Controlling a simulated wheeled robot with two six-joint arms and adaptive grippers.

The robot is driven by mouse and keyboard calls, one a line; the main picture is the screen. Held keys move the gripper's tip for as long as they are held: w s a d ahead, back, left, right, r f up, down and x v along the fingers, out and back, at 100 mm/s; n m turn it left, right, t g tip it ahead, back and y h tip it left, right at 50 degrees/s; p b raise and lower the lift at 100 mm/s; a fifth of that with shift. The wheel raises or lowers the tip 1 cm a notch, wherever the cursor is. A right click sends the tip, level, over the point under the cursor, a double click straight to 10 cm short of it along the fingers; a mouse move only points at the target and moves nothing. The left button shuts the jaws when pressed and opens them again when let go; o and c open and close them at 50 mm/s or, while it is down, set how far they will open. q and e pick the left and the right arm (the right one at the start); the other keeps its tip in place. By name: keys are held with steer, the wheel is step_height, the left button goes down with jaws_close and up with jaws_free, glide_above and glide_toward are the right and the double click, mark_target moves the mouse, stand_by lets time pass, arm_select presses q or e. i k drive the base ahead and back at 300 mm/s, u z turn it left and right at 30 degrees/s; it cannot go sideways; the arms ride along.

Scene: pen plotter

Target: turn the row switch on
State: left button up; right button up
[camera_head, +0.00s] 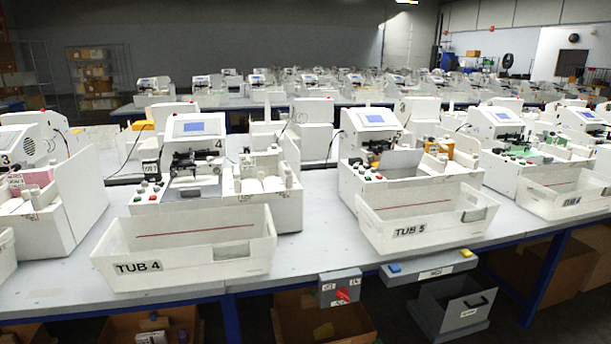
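The row switch (329,289) is a small grey box fixed at the front edge of the table, right of the TUB 4 bin. It has a red rotary knob (343,295) low on its front face, with small white labels around it. The knob looks slanted, but the label text is too small to read, so I cannot tell which setting it points to. Nothing covers the switch. Neither of my grippers is in this view.
White tubs marked TUB 4 (137,267) and TUB 5 (411,232) stand on the table before white plotter machines. A white shelf (430,268) with blue and yellow parts juts out right of the switch. A grey open bin (462,310) and cardboard boxes sit below.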

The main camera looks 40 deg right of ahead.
mark_target(342, 293)
steer(key=u, duration=0.4)
steer(key=k, duration=0.6)
steer(key=u, duration=0.25)
steer(key=i, duration=1.4)
steer(key=z, duration=1.2)
steer(key=i, duration=0.95)
steer(key=z, duration=1.4)
steer(key=i, duration=0.4)
steer(key=z, duration=2.4)
steer(key=i, duration=1.65)
steer(key=u, duration=1.4)
